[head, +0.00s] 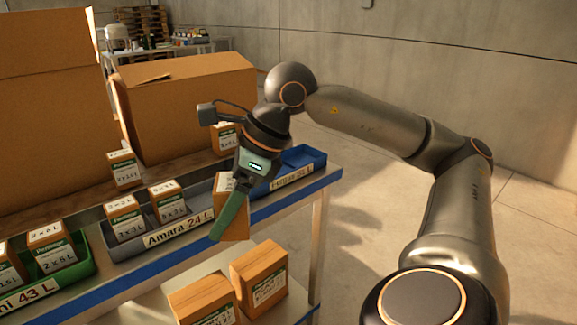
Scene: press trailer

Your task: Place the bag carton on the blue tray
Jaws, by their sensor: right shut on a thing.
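My right gripper (230,210) comes down from above over the right part of the table, with one green finger facing the camera. It is shut on a brown carton (238,226), which shows partly behind the finger. The held carton overlaps the table's front edge in the picture; whether it touches anything is hidden. The blue tray (309,157) lies at the right end of the table, just right of my gripper, with a label on its front. The part of it that shows looks empty; its left part is hidden by my gripper. My left gripper is out of view.
A grey tray (120,250) labelled Amara 24 L and a green tray (85,267) hold several small cartons. Large cardboard boxes (190,105) stand behind. Two cartons (258,272) sit on a lower shelf. The floor at right is clear except for my arm.

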